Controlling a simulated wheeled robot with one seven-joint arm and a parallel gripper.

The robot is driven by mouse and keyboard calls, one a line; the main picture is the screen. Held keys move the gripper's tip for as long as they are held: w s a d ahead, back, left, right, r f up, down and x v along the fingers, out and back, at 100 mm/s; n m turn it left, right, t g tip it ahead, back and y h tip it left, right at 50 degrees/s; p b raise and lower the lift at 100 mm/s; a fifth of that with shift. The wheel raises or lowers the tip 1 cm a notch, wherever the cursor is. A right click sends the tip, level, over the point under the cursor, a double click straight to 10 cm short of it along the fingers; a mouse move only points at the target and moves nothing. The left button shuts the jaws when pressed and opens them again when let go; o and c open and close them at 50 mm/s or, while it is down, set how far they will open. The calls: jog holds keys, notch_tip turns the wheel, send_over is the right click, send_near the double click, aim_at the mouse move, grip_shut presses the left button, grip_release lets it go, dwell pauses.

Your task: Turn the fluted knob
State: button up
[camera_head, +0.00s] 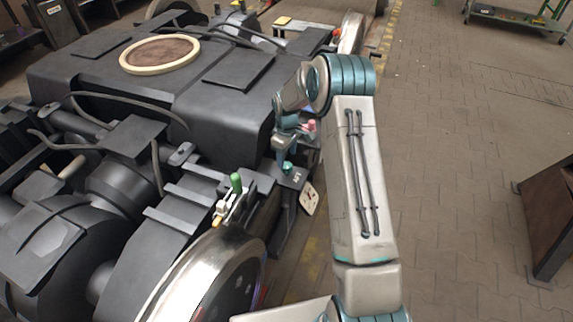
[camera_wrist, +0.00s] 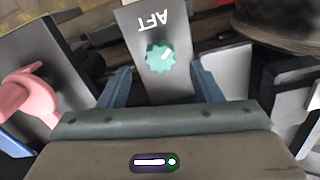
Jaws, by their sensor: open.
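The fluted knob (camera_wrist: 162,56) is teal, with a white mark on its face pointing up and to the right. It sits on a grey panel (camera_wrist: 160,88) lettered AFT, which reads upside down in the wrist view. In the head view the knob (camera_head: 287,168) is a small teal spot on the dark panel at the bogie's side. My gripper (camera_wrist: 161,72) is open, its blue fingers on the left and right of the knob in the picture. I cannot tell how far the fingertips are from the panel. My gripper (camera_head: 284,150) is just above the knob in the head view.
A pink handle (camera_wrist: 22,92) is close to my gripper on the left in the wrist view. A green-handled lever (camera_head: 236,183) stands near the wheel (camera_head: 205,275). A pale tag (camera_head: 308,197) hangs below the panel. Paved floor (camera_head: 450,150) at right is mostly clear.

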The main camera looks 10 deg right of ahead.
aim_at(287, 165)
jog(key=shift+f, duration=2.3)
jog(key=c, duration=1)
jog(key=shift+m+b, duration=0.3)
jog(key=m, duration=0.5)
jog(key=shift+m+b, duration=0.3)
jog(key=shift+b, duration=0.1)
jog(key=m, duration=1.2)
jog(key=shift+m, duration=0.4)
jog(key=m+p, duration=0.1)
jog(key=m, duration=0.4)
jog(key=shift+m, duration=0.4)
